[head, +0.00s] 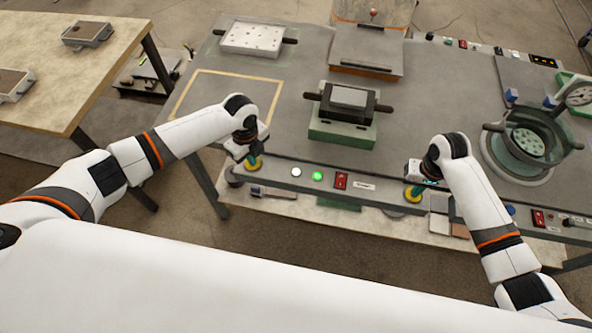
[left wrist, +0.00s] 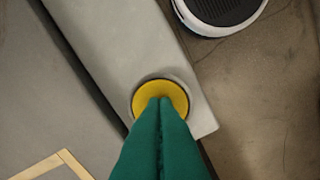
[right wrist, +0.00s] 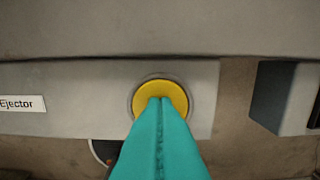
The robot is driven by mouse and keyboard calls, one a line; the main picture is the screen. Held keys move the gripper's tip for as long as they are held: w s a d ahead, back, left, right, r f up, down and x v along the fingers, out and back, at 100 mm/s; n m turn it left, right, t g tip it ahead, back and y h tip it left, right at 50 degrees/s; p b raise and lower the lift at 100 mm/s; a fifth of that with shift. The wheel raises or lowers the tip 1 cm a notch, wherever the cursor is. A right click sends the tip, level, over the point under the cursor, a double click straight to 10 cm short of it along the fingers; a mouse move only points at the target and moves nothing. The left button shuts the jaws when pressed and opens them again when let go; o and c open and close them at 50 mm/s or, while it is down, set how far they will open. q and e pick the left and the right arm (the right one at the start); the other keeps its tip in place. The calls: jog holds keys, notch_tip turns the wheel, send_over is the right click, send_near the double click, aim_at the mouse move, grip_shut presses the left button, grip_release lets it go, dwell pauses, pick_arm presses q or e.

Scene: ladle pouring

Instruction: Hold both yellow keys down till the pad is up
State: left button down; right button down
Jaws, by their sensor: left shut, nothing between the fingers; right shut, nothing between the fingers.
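The left yellow key (left wrist: 160,86) is a round button in a dark ring on the grey front rail. My left gripper (head: 255,164) is shut and empty, its green fingertips over that key. The right yellow key (right wrist: 160,87) is the same kind, beside a label reading "Ejector". My right gripper (head: 417,191) is shut and empty, its fingertips over that key. Both appear in contact; how far the keys are pressed I cannot tell. A light grey block, perhaps the pad (head: 350,96), sits in a black frame (head: 325,104) on a green base (head: 325,130).
A green lamp (head: 317,176) is lit on the rail beside a white lamp (head: 296,171) and a red switch (head: 341,180). A round pot (head: 525,140) stands at right. A white perforated plate (head: 250,38) lies at back left. A taped rectangle (head: 190,83) is empty.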

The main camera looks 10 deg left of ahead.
pick_arm(q)
jog(key=shift+r, duration=3.5)
